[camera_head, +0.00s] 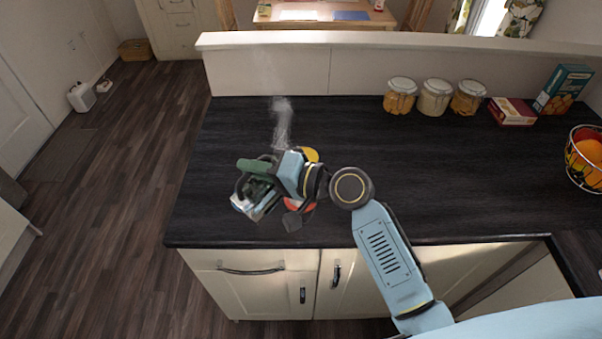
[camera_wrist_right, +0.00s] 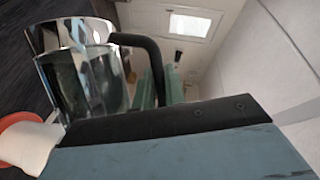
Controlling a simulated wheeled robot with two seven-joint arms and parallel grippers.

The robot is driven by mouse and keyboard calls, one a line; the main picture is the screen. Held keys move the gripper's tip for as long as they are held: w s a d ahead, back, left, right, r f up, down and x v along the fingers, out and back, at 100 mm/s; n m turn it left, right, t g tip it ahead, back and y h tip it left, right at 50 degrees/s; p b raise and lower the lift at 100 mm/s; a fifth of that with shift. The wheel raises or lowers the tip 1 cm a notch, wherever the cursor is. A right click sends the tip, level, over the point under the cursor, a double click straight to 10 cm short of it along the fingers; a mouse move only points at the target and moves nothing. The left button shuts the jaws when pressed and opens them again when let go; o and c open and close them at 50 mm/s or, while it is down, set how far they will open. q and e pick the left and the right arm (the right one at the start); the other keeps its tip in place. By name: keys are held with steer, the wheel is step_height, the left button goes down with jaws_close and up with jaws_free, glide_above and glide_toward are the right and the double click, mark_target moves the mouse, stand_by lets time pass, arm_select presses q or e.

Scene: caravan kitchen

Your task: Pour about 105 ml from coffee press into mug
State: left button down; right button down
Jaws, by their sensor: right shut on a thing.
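The coffee press (camera_head: 246,206) is a shiny metal pot with a black handle, over the front left part of the dark counter. It is tilted in the head view and also shows large in the right wrist view (camera_wrist_right: 85,75). My right gripper (camera_head: 258,175) is shut on the press at its handle side; its green fingers partly hide the pot. I cannot clearly identify the mug. A red-orange round thing (camera_head: 298,204) shows beside my wrist, and in the wrist view it appears next to an off-white piece (camera_wrist_right: 28,146). My left gripper is not in view.
Pale steam (camera_head: 282,120) rises behind the gripper. Several lidded jars (camera_head: 434,98), a red box (camera_head: 511,112) and a green box (camera_head: 563,90) stand at the back right. A fruit basket (camera_head: 584,160) is at the far right. The middle of the counter (camera_head: 450,180) is clear.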

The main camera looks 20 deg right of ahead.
mark_target(245, 196)
steer(key=a+f+n, duration=0.1)
steer(key=s+f+n+h, duration=0.1)
steer(key=f, duration=0.1)
steer(key=a+f+n+h, duration=0.1)
steer(key=shift+s+a+f+n, duration=0.3)
steer(key=shift+a+f, duration=0.05)
steer(key=shift+s+a+f+n+h+p, duration=0.1)
steer(key=shift+a+f+n+h+p, duration=0.25)
steer(key=shift+f, duration=0.3)
steer(key=shift+s+a+f+n+h+p, duration=0.1)
steer(key=shift+a+f+n+h+p, duration=0.05)
steer(key=shift+f+n, duration=0.4)
steer(key=shift+f, duration=0.1)
stand_by(0.5)
steer(key=shift+s+a+f+p, duration=0.1)
steer(key=shift+s+a+p, duration=0.15)
steer(key=shift+a+p, duration=0.25)
steer(key=s+a+f+n+t+h+p, duration=0.1)
steer(key=s+a+f+n+h+p, duration=0.1)
steer(key=f+n, duration=0.3)
steer(key=shift+a+f+t+h, duration=0.3)
steer(key=shift+a+t+h, duration=0.1)
steer(key=shift+a+h, duration=0.3)
